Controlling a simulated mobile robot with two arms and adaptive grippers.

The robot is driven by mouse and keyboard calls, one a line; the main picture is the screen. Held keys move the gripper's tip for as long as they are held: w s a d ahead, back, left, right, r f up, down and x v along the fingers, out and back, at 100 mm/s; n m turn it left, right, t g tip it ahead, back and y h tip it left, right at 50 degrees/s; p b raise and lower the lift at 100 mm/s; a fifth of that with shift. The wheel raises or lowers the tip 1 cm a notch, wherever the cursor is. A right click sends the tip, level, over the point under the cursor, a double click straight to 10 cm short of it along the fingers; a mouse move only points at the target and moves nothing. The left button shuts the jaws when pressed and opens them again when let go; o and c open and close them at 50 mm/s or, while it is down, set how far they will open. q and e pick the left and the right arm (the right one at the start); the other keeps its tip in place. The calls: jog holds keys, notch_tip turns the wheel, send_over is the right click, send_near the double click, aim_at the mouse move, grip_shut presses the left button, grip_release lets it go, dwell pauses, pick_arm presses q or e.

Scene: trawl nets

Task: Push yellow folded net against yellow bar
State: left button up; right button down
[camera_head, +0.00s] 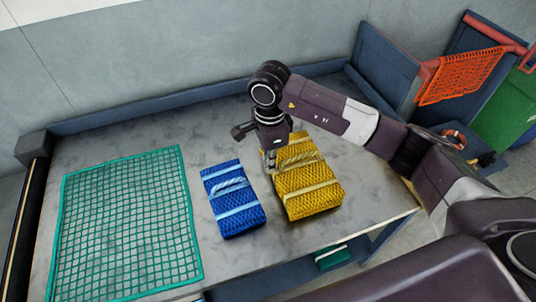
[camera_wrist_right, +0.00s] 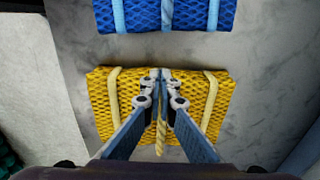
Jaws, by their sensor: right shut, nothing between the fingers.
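The yellow folded net (camera_head: 312,191) lies on the grey table with two pale bands and a rope across it; it also shows in the right wrist view (camera_wrist_right: 101,97). My right gripper (camera_head: 270,165) points down at the net's left side, facing the blue net. In the right wrist view the shut, empty fingertips (camera_wrist_right: 160,76) are at the net's edge nearest the blue net; I cannot tell whether they touch it. No yellow bar shows clearly; a thin yellowish strip (camera_head: 411,192) shows at the table's right edge, partly behind my arm. My left gripper is not in view.
A blue folded net (camera_head: 233,200) lies left of the yellow one, with a narrow bare gap between. A green net (camera_head: 125,225) lies spread at the left. An orange net (camera_head: 460,76) hangs at the back right. A raised blue edge (camera_head: 190,105) runs along the table's back.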

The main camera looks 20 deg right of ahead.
notch_tip(320, 180, down, 4)
jog(key=shift+w+f+p, duration=0.15)
jog(key=shift+f+p, duration=0.1)
jog(key=shift+p, duration=0.35)
jog(key=shift+f, duration=0.8)
jog(key=shift+w+d+f, duration=0.1)
jog(key=shift+d, duration=0.35)
jog(key=d+b, duration=0.3)
jog(key=d, duration=0.4)
jog(key=d+b, duration=0.3)
jog(key=d, duration=0.4)
jog(key=d+b, duration=0.3)
jog(key=d, duration=0.4)
jog(key=shift+w+d+b, duration=0.1)
jog(key=shift+w+b, duration=0.15)
jog(key=shift+b, duration=0.15)
jog(key=shift+d, duration=0.45)
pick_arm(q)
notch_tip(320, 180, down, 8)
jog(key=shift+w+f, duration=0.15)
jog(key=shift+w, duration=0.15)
pick_arm(e)
jog(key=shift+r, duration=0.2)
